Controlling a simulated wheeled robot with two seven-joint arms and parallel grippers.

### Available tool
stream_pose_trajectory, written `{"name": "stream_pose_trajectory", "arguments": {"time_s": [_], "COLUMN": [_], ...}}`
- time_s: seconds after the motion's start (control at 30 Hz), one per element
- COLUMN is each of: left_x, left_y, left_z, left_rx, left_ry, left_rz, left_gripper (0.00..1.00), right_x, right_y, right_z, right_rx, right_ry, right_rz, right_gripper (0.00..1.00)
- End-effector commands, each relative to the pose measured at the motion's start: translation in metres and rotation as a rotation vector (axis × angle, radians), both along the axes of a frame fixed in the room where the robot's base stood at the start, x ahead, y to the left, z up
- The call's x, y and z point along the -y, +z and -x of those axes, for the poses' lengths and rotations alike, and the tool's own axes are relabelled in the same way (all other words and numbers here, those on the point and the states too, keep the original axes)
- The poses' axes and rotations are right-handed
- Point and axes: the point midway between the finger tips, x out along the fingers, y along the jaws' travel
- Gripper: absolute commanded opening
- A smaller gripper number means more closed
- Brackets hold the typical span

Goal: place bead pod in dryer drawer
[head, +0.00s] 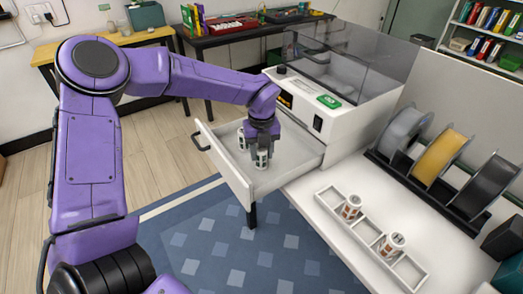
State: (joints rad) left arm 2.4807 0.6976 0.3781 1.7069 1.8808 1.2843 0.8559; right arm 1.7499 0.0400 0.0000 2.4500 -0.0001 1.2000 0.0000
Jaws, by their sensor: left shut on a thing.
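My left gripper (262,145) is inside the open dryer drawer (290,165), pointing down and shut on a small white bead pod (262,160). The pod is upright, low over or on the drawer floor; I cannot tell whether it touches. A second bead pod (241,139) stands in the drawer just left of the gripper, partly hidden by it. The white dryer (335,112) stands behind the drawer. Two more pods, one upright (352,206) and one (392,244) nearer the front, sit in a white compartmented rack (370,236). My right gripper is out of view.
Several filament spools (440,160) stand in a dark holder right of the dryer on the white table (325,250). The drawer's front wall (222,165) and handle (200,141) stick out over the floor. The drawer's right part is bare.

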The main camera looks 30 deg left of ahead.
Motion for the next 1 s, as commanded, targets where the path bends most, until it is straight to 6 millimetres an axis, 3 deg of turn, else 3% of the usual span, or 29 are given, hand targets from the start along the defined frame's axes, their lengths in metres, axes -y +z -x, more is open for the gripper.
{"name": "stream_pose_trajectory", "arguments": {"time_s": [0.27,0.3,0.33,0.37,0.6,0.73,1.0], "left_x": [0.000,0.000,0.000,0.000,0.000,0.000,0.000], "left_y": [-0.005,-0.003,-0.003,-0.003,-0.002,0.008,0.075], "left_z": [0.000,0.000,0.000,0.000,0.000,0.000,-0.001], "left_rx": [-0.001,0.000,0.000,-0.001,0.000,0.003,0.005], "left_ry": [0.000,0.000,0.000,0.000,0.000,0.000,0.000], "left_rz": [0.001,0.000,0.000,0.000,0.000,0.000,-0.001], "left_gripper": [0.11,0.54,0.64,0.67,0.67,0.67,0.67], "right_x": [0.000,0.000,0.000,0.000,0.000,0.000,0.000], "right_y": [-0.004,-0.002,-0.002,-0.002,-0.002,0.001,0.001], "right_z": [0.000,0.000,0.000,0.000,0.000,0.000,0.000], "right_rx": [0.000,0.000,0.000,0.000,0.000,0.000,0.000], "right_ry": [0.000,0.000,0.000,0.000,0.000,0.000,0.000], "right_rz": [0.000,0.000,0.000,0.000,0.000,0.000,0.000], "right_gripper": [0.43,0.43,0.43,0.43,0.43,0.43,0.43]}}
